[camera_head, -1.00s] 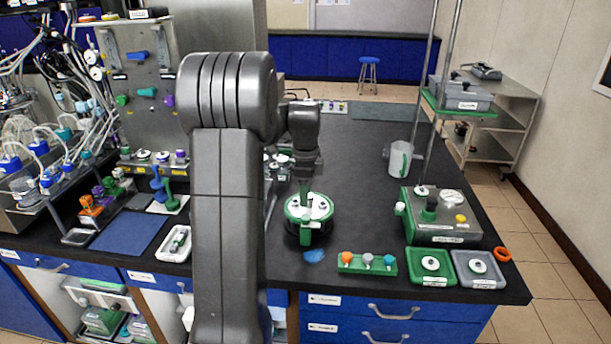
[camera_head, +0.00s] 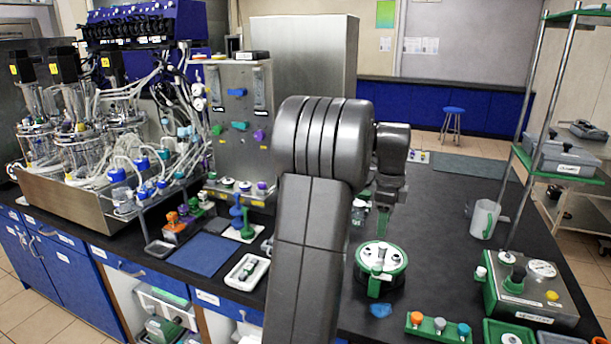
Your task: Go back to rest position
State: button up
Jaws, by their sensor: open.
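My gripper (camera_head: 383,218) points down at the end of my grey arm, right of the picture's middle. It stands above the bench, over or just behind a round green-and-white lidded vessel (camera_head: 380,278). Its greenish fingertips are small in this view. They are open, with nothing seen between them, and appear apart from the vessel's lid. My upper arm hides part of the bench and the items behind it.
A steel panel (camera_head: 238,110) stands behind a blue mat (camera_head: 203,254). At right are a grey-green device (camera_head: 530,290), a white jug (camera_head: 484,219) and a rack of coloured caps (camera_head: 438,328).

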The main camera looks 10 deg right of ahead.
aim_at(377, 267)
notch_tip(377, 267, down, 14)
jog(key=shift+r+p, duration=0.1)
jog(key=shift+p, duration=0.4)
jog(key=shift+r, duration=0.15)
notch_tip(377, 267, up, 13)
jog(key=b, duration=0.1)
notch_tip(377, 267, down, 13)
jog(key=shift+f+p, duration=0.2)
jog(key=shift+p, duration=0.35)
jog(key=n, duration=0.4)
jog(key=shift+r+n, duration=0.1)
jog(key=shift+n, duration=0.3)
jog(key=n, duration=0.3)
jog(key=shift+n+p, duration=0.4)
jog(key=n, duration=0.4)
jog(key=shift+n+p, duration=0.3)
jog(key=shift+p, duration=0.1)
jog(key=shift+n+p, duration=0.45)
jog(key=shift+n, duration=1.75)
